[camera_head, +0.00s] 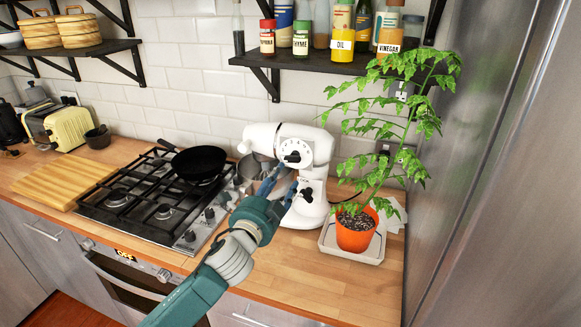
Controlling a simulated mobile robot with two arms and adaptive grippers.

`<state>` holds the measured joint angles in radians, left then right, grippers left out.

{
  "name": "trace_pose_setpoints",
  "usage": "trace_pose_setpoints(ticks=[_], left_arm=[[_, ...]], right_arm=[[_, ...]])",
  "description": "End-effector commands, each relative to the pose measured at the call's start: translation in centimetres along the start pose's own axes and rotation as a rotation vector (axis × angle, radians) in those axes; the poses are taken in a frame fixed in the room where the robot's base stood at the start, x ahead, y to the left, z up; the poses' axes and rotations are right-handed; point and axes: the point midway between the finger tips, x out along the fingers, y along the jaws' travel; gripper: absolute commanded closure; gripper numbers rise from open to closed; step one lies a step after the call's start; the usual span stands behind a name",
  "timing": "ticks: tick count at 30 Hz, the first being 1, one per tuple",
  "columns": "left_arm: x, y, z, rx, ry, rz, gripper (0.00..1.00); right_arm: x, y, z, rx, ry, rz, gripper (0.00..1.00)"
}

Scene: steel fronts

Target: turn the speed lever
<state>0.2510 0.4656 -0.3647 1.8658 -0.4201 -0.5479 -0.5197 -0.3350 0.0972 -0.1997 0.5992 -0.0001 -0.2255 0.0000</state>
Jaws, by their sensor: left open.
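A white stand mixer (262,137) stands on the wooden counter between the hob and a potted plant. A round dial with a dark speed lever (293,158) is on the side of its head. A second dark knob (307,193) sits lower on its stand. My left gripper (278,181) is open in front of the mixer, just below and left of the dial. Its fingers hide part of the mixer's bowl (250,168) and stand. I cannot tell whether a fingertip touches the mixer. My right gripper is not in view.
A gas hob (150,205) with a black pan (198,162) is left of the mixer. A plant in an orange pot (355,236) stands close on the right in a white tray (340,252). A shelf (300,63) with jars hangs above. A steel front (500,170) bounds the right.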

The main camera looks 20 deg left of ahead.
Motion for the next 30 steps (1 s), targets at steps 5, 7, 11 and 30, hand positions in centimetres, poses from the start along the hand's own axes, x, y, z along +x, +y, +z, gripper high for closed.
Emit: trace_pose_setpoints(ticks=[5,7,11,30], left_arm=[[3.5,-0.4,-0.1,-0.002,-0.002,-0.001,0.56],[4.6,-0.4,-0.1,-0.002,-0.001,-0.001,0.56],[6.3,-0.2,-0.1,-0.002,-0.001,0.000,0.56],[7.7,0.0,-0.1,-0.002,0.000,0.000,0.80]], right_arm=[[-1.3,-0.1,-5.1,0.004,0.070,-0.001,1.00],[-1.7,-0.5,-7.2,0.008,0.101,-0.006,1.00],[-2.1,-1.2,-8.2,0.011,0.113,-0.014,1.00],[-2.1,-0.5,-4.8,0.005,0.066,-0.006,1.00]])
